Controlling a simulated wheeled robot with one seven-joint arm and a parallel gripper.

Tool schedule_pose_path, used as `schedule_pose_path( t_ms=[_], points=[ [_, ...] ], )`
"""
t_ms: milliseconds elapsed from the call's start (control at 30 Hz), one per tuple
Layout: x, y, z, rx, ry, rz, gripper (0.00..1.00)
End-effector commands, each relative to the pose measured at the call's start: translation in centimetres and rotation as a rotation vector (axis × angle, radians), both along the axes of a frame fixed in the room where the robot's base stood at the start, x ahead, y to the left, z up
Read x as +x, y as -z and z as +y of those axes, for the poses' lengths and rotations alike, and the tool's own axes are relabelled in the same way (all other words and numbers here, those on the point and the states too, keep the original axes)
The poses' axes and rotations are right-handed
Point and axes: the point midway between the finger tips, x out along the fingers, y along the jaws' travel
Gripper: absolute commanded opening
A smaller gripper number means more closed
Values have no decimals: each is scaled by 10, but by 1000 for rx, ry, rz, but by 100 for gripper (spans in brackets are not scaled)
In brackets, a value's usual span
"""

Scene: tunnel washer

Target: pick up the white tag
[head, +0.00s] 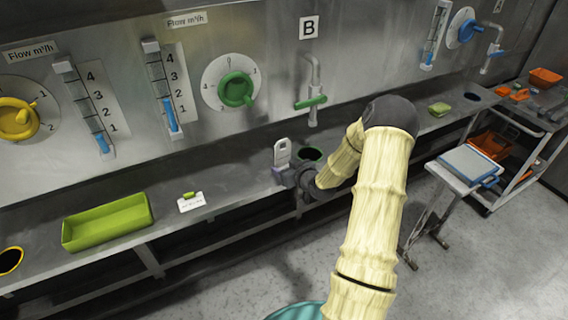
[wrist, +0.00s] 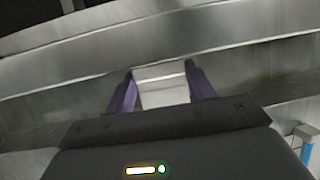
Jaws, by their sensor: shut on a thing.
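The white tag (head: 282,150) stands upright in my gripper (head: 281,172), with a rounded top and a hole in it. My gripper is shut on its lower part, near the counter. In the wrist view, the pale tag (wrist: 163,89) sits between the two purple fingers of my gripper (wrist: 162,82). I cannot tell from these frames whether the tag's lower edge touches the counter, since the gripper hides it.
A green-rimmed hole (head: 310,154) lies just right of the tag. A white card with a green piece (head: 191,203) and a green tray (head: 107,222) are to the left on the steel counter (head: 240,185). A tap with a green handle (head: 311,102) stands behind. A trolley (head: 480,206) is at right.

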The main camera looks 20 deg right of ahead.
Motion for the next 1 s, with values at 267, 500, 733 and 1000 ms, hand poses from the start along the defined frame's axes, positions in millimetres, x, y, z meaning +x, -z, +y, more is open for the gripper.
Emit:
schedule_pose_path(
  t_ms=[267,500,733,1000],
  points=[
    [-4,-7,0,-3,-1,-1,32],
    [-4,-46,-1,-4,1,-4,32],
    [-22,-68,-2,0,2,4,32],
    [-89,-68,-4,0,3,2,32]
  ],
)
